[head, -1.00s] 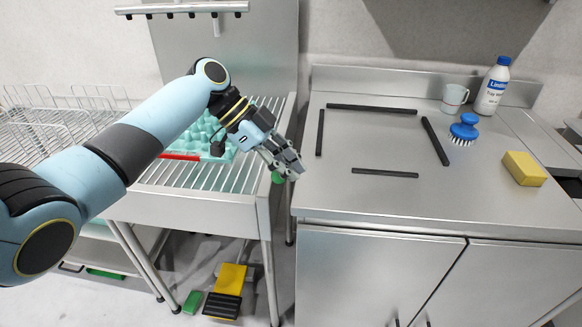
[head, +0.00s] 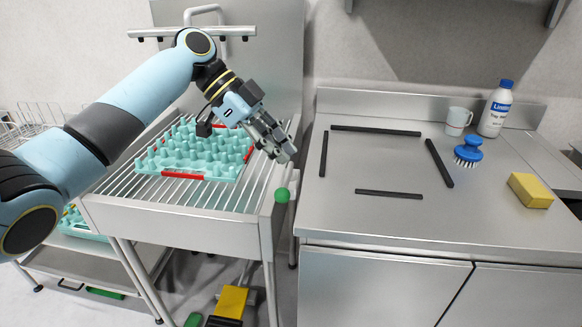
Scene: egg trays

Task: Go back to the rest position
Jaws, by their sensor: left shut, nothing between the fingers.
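My left gripper (head: 281,148) is shut and empty. It hangs in the air over the right end of the slatted rack table, close to the left edge of the steel counter. My left arm comes in from the left and crosses above the rack. A turquoise egg tray (head: 226,172) lies on the slatted rack (head: 139,186), between red strips (head: 183,176). My arm and gripper hide part of its back right side. My right gripper is not in view.
The steel counter (head: 390,220) carries black strips (head: 388,194) framing a clear area. A mug (head: 457,121), a white bottle (head: 495,112), a blue brush (head: 468,149) and a yellow sponge (head: 530,190) stand to its right.

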